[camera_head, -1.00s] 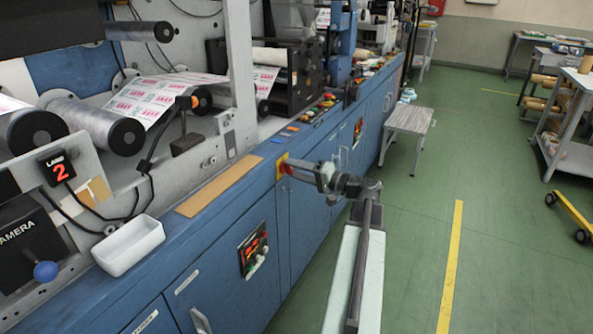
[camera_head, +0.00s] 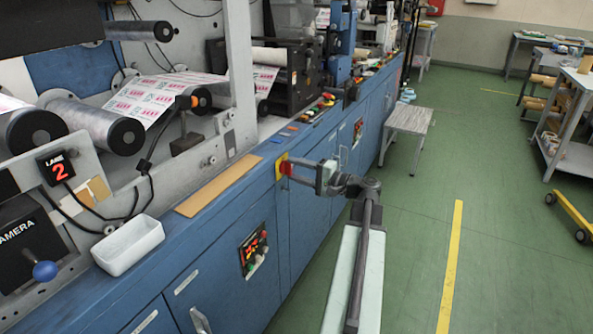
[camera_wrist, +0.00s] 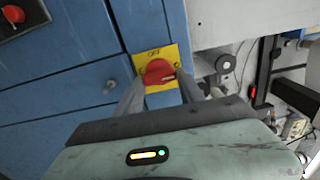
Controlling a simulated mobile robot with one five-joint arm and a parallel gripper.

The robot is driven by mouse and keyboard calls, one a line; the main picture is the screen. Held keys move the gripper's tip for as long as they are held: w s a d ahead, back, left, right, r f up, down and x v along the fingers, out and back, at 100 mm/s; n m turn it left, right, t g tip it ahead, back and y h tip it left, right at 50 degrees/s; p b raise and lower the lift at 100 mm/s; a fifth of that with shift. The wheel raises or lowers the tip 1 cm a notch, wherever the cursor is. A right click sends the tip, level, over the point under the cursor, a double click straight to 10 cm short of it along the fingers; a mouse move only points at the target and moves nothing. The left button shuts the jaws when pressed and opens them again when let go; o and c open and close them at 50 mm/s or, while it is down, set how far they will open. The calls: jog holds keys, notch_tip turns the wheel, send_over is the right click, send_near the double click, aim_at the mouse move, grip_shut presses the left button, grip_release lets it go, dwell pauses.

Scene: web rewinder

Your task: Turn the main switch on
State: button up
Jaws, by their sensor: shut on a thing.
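The main switch is a red knob (camera_wrist: 158,72) on a yellow plate (camera_wrist: 172,51), on the blue cabinet front. In the head view the red knob (camera_head: 285,169) shows small at the cabinet's top edge, with the yellow plate (camera_head: 280,163) around it. My gripper (camera_wrist: 160,84) has one grey finger on each side of the knob and is shut on it. In the head view my gripper (camera_head: 291,171) reaches the knob from the right. The fingers hide part of the plate's lower edge.
A white tray (camera_head: 128,246) and a brown strip (camera_head: 219,186) lie on the ledge. A grey stool (camera_head: 408,121) stands beyond my arm.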

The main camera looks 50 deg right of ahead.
jog(key=o, duration=1.4)
jog(key=shift+c, duration=0.2)
jog(key=shift+s, duration=0.1)
jog(key=v, duration=0.7)
jog(key=shift+s, duration=0.35)
jog(key=shift+d, duration=0.15)
